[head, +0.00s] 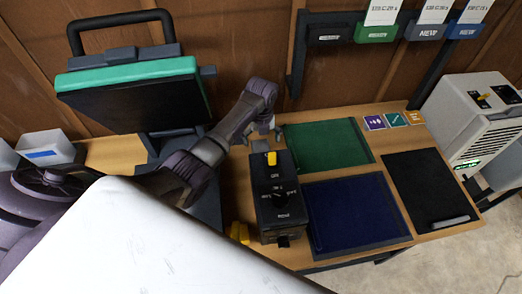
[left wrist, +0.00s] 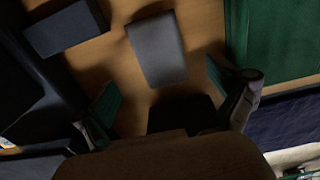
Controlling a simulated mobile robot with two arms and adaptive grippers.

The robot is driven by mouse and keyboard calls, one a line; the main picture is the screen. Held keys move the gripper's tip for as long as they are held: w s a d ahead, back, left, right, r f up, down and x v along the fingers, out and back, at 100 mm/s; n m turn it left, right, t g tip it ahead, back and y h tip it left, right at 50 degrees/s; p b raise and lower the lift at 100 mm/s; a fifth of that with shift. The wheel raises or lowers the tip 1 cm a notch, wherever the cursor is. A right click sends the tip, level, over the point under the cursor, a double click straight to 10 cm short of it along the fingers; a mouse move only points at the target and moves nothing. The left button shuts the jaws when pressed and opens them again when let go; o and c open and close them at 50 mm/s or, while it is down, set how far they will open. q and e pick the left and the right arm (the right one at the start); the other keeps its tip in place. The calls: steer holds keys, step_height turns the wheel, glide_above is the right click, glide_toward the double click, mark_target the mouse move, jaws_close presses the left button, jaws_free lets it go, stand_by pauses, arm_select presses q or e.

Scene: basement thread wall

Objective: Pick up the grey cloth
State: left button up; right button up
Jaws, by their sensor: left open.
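My left gripper (head: 266,133) is over the wooden table, by the far left corner of the green mat (head: 325,146). In the left wrist view the gripper (left wrist: 165,82) has its two fingers spread apart with nothing held between them. A flat grey rectangle (left wrist: 157,50), which may be the grey cloth, lies on the wood just beyond the fingertips. I cannot make out its texture, and I cannot pick it out in the head view. My right gripper is not in view.
A black control box (head: 279,195) with a yellow switch stands near the gripper. Blue (head: 356,212) and black (head: 428,186) mats lie to its right. A dark block (left wrist: 65,30) sits left of the grey rectangle. A grey machine (head: 480,120) stands at the right.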

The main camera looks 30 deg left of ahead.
mark_target(262, 149)
arm_select(q)
steer(key=f, duration=0.4)
steer(key=shift+w+a+f+p, duration=0.1)
steer(key=shift+a+f+p, duration=0.05)
steer(key=shift+a+p, duration=0.15)
steer(key=shift+d+f, duration=0.15)
steer(key=shift+f, duration=0.15)
steer(key=shift+d+f, duration=0.1)
steer(key=shift+f, duration=0.05)
steer(key=shift+w, duration=0.1)
steer(key=shift+f, duration=0.1)
steer(key=shift+c, duration=0.7)
steer(key=c, duration=1)
steer(key=shift+r, duration=0.55)
step_height(262, 149, up, 9)
steer(key=shift+b, duration=0.3)
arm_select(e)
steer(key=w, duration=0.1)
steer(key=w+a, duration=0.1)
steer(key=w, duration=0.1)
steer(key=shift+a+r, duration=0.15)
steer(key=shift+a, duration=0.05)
